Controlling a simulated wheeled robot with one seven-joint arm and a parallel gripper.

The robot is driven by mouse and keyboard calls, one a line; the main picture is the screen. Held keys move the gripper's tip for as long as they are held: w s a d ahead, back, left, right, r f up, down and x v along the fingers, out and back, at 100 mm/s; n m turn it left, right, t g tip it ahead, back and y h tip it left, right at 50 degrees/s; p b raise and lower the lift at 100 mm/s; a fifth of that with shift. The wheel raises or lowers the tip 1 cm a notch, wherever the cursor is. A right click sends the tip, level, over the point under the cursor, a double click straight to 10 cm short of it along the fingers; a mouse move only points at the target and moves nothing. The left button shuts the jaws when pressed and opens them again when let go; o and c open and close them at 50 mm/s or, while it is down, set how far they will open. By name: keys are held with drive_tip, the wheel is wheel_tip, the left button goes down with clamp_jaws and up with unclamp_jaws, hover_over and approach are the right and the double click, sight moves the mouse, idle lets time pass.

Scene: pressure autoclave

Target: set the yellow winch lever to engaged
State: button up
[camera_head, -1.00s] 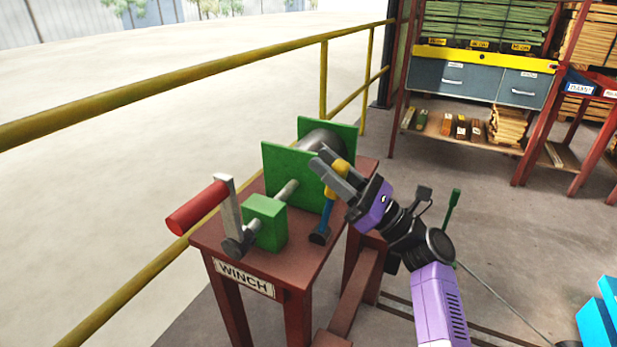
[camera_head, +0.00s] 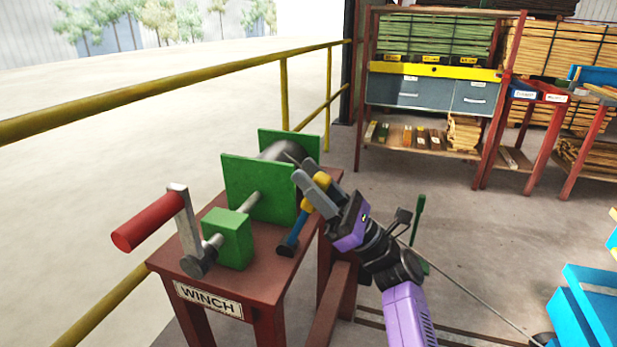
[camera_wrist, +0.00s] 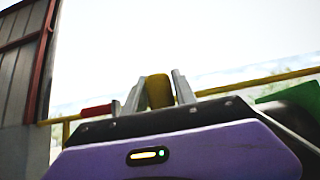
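The winch lever has a yellow grip (camera_head: 317,190) on a blue shaft (camera_head: 296,230) with a dark pivot at the edge of the winch table. It leans right and toward the back in the head view. My gripper (camera_head: 307,178) has its two grey fingers around the yellow grip, one on each side. The wrist view shows the yellow grip (camera_wrist: 159,91) between the fingers with no clear gap. Part of the grip is hidden by the fingers in the head view.
The winch has green plates (camera_head: 250,185), a drum and a red crank handle (camera_head: 147,222), on a brown table with a WINCH sign (camera_head: 208,299). A yellow railing (camera_head: 180,88) runs behind it. Shelves (camera_head: 430,95) stand at the back right. Blue boxes (camera_head: 590,300) are at the lower right.

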drive_tip(key=shift+o, duration=1.1)
drive_tip(key=shift+f, duration=0.1)
drive_tip(key=v, duration=0.7)
drive_tip(key=shift+d+f+p, duration=0.2)
drive_tip(key=shift+d+p, duration=0.1)
